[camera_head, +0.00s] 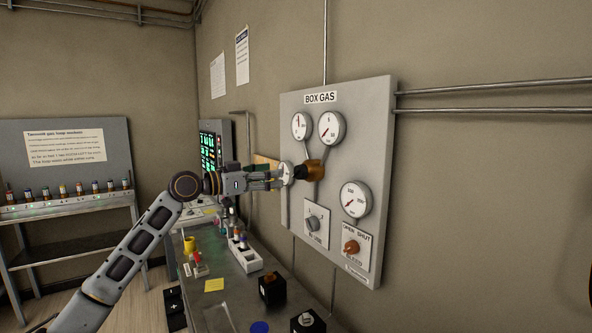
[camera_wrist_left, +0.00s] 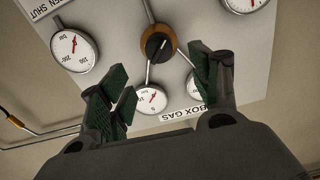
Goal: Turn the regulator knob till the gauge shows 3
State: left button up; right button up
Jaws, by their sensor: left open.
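The regulator is a brass body (camera_head: 315,168) with a black knob (camera_head: 300,172) on the grey BOX GAS panel (camera_head: 376,110). The black knob (camera_wrist_left: 157,46) also shows in the wrist view, with a pale line on its face. My left gripper (camera_head: 279,180) is in front of the knob with its fingers apart. In the wrist view the open fingers (camera_wrist_left: 160,64) stand either side of the line to the knob, with nothing between them. Two round gauges, a left one (camera_head: 301,126) and a right one (camera_head: 331,128), sit above the regulator; their needle readings are too small to tell.
Lower on the panel are a bar gauge (camera_head: 355,199), a grey knob (camera_head: 312,223) and an orange OPEN/SHUT knob (camera_head: 351,247). A white-faced gauge (camera_head: 287,170) is partly hidden by my gripper. A bench (camera_head: 232,285) with small items runs below my arm.

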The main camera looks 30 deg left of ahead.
aim_at(295, 172)
pick_arm(q)
jog(key=shift+p+x, duration=1.5)
jog(key=shift+x, duration=1.95)
jog(key=shift+p+x, duration=0.4)
jog(key=shift+x, duration=0.8)
jog(key=shift+d, duration=0.1)
jog(key=c, duration=1)
